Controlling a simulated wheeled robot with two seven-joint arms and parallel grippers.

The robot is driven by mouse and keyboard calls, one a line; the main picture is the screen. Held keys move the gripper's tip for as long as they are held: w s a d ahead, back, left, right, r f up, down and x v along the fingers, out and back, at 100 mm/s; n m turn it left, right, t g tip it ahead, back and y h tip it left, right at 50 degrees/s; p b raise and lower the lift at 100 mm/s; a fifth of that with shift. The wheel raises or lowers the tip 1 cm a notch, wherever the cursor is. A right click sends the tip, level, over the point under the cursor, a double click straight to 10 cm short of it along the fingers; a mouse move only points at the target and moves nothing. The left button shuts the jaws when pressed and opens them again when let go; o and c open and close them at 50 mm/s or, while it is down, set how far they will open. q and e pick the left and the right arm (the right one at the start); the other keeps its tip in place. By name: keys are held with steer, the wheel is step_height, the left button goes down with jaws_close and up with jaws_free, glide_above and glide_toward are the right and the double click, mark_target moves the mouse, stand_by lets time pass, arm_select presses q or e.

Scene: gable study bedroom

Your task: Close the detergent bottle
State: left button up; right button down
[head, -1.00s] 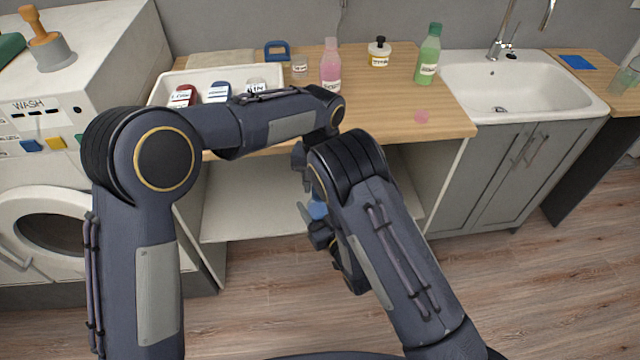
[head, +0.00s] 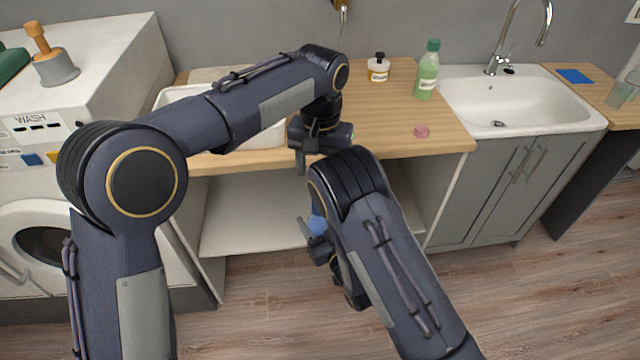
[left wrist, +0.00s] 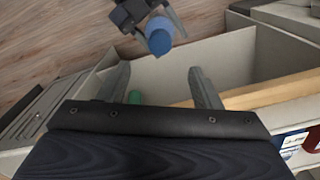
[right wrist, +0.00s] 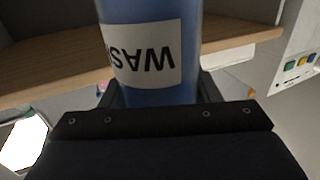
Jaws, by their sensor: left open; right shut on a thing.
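A blue bottle with a white WASH label (right wrist: 150,55) fills the right wrist view; the label is upside down there. My right gripper (head: 318,242) is shut on it, low in front of the counter. In the head view only a small blue patch of the bottle (head: 317,224) shows past my arm. In the left wrist view, one round blue end of the bottle (left wrist: 160,38) shows; I cannot tell whether it is capped. My left gripper (left wrist: 162,88) is open, apart from the bottle. A pink round cap (head: 421,131) lies on the counter near its front edge.
The wooden counter (head: 385,112) carries a green bottle (head: 428,70), a small jar (head: 378,68) and a white tray (head: 175,96) partly hidden by my left arm. A small green thing (left wrist: 135,97) shows near a left finger. A sink (head: 530,100) is at right.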

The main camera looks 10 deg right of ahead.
arm_select(q)
steer(key=shift+r, duration=0.95)
steer(key=shift+a, duration=0.1)
steer(key=s+a+r+n+t+h, duration=0.15)
steer(key=s+a, duration=0.25)
steer(key=a, duration=0.5)
steer(key=s+a+r+n+h, duration=0.1)
steer(key=s+a+r, duration=0.25)
steer(key=a, duration=0.55)
steer(key=s+a+f+n+t, duration=0.1)
steer(key=s+a+f+t, duration=0.1)
steer(key=s, duration=0.7)
steer(key=s+a+f+n+t+h, duration=0.1)
steer(key=s+a+f+n+t, duration=0.1)
steer(key=s+a+f, duration=0.3)
steer(key=shift+s+a+f, duration=0.25)
steer(key=shift+s+f, duration=0.75)
steer(key=shift+s, duration=1.25)
steer(key=shift+n, duration=0.25)
